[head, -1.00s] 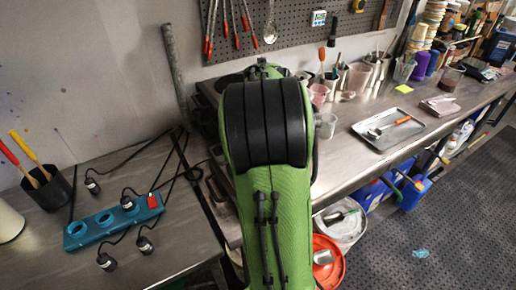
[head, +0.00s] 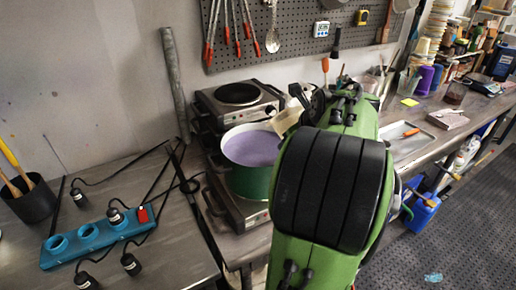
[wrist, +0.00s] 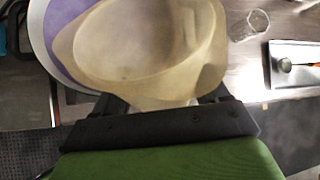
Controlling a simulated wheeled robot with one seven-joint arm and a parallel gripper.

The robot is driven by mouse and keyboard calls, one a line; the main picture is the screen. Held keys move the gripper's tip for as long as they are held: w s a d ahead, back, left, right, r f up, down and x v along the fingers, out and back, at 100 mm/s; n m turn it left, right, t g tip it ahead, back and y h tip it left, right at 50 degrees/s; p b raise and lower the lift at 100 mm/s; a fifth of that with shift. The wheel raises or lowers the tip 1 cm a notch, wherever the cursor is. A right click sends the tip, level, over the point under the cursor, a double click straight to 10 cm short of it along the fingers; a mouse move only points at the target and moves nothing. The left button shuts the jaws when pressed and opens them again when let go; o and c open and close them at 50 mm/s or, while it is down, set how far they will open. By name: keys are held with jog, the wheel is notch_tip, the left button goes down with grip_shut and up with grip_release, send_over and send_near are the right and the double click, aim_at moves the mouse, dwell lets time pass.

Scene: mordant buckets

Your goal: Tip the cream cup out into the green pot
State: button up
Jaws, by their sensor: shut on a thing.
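The green pot (head: 250,182) stands on a hot plate left of my arm in the head view, with a pale rim and purple liquid inside. Its rim (wrist: 38,45) and purple liquid also show at the upper left of the wrist view. My gripper (wrist: 163,100) is shut on the cream cup (wrist: 125,45), whose wide mouth and tan inside show there. The cup overlaps the pot in that view. In the head view the cup (head: 287,118) is at the pot's right edge, partly hidden by my arm. I cannot tell its exact tilt or whether anything is left in it.
A second hot plate (head: 238,95) stands behind the pot. A teal power strip (head: 95,238) with loose plugs and cables lies at the left. A metal tray (head: 402,143) with an orange-handled tool lies right of my arm. A clear beaker (wrist: 248,25) stands near it.

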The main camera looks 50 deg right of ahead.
jog(key=s+t, duration=0.1)
jog(key=s+r+m+t+p, duration=0.1)
jog(key=shift+d+r+t, duration=0.1)
jog(key=shift+d+t, duration=0.15)
jog(key=shift+t, duration=0.05)
jog(key=shift+s+f+t+b, duration=0.25)
jog(key=shift+f+t+b, duration=0.3)
jog(key=shift+f+t, duration=0.2)
jog(key=shift+s+f+m+t+b, duration=0.2)
jog(key=shift+m+t+b, duration=0.25)
jog(key=shift+t, duration=0.5)
jog(key=shift+r, duration=0.15)
notch_tip(320, 180, up, 6)
jog(key=p, duration=0.8)
jog(key=shift+r, duration=0.2)
jog(key=shift+f, duration=0.3)
